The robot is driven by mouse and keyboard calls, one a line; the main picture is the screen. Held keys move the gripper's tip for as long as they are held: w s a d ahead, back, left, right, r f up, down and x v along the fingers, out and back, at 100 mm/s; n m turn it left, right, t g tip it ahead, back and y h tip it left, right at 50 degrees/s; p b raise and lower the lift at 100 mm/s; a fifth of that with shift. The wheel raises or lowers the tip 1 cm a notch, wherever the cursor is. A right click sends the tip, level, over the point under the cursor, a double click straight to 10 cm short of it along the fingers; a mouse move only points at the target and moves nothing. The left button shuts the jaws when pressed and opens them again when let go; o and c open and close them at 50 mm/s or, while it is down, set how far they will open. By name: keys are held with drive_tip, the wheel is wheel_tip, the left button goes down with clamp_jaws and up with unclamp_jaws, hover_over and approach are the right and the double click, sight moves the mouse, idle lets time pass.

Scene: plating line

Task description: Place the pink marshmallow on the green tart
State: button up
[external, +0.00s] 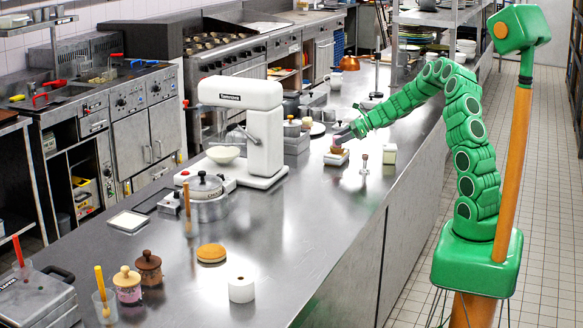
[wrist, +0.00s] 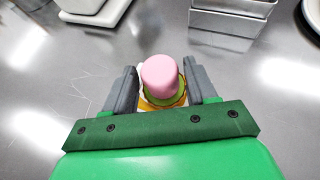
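The pink marshmallow (wrist: 160,74) shows in the wrist view between the two grey fingers of my gripper (wrist: 160,82). Narrow gaps seem to show on both sides of it, so the fingers look slightly open around it. The green tart (wrist: 166,99) is directly below the marshmallow, with its orange-brown edge partly showing. The marshmallow appears to be on the tart, but the contact is hidden. In the external view my gripper (external: 346,136) is low over the far part of the counter, just above the small pastry on a white dish (external: 336,160).
A small pin-like item (external: 364,164) and a white container (external: 389,154) stand right of the dish. Metal containers (external: 296,143) and a white stand mixer (external: 262,135) are to the left. The near steel counter holds jars, a white roll (external: 241,290) and an orange disc (external: 211,254).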

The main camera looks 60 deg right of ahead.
drive_tip(key=shift+o, duration=0.7)
